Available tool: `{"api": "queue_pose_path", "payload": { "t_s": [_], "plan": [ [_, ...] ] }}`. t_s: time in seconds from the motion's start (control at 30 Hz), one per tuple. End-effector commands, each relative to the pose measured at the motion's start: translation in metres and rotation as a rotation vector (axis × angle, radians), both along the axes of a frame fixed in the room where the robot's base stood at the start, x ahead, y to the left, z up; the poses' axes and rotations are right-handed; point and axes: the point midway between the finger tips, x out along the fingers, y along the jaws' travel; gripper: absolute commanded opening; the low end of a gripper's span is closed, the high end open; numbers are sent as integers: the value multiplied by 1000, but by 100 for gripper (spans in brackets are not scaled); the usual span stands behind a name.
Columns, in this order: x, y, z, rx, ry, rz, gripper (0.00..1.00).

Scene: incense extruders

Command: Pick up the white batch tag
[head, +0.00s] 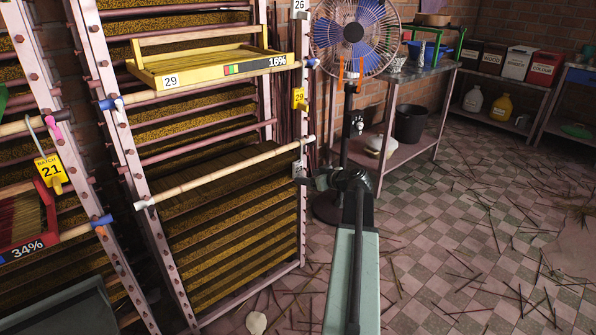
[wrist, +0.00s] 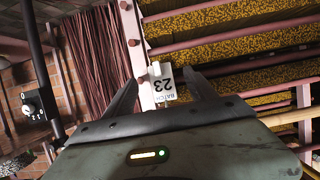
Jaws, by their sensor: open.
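The white batch tag (wrist: 162,84) hangs on the pink rack post in the wrist view. It reads "BATCH 23" and appears upside down there. In the head view a small pale tag (head: 299,169) shows on the same post, partly hidden near my gripper. My gripper (wrist: 160,80) is open, with one dark finger to each side of the tag in the wrist view. I see a gap between each finger and the tag. Whether the fingertips reach to the tag's depth is hard to tell. In the head view my gripper (head: 322,180) is at the post's right side.
A yellow tray (head: 207,66) sits on the rack. A pole (head: 228,172) spans the rack just left of the post. A standing blue fan (head: 354,33) is close at the right.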

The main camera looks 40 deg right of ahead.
Motion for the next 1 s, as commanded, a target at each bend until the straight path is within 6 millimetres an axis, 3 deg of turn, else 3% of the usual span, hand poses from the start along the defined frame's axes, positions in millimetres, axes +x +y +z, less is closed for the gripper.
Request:
{"api": "queue_pose_path", "payload": {
  "t_s": [0.1,0.2,0.4,0.63,1.0],
  "plan": [
    [23,-4,-13,0,1,4,65],
    [34,-4,-16,0,1,2,65],
    [34,-3,-14,0,1,2,65],
    [34,-3,-14,0,1,2,1],
    [32,4,-6,0,1,3,0]
  ]
}}
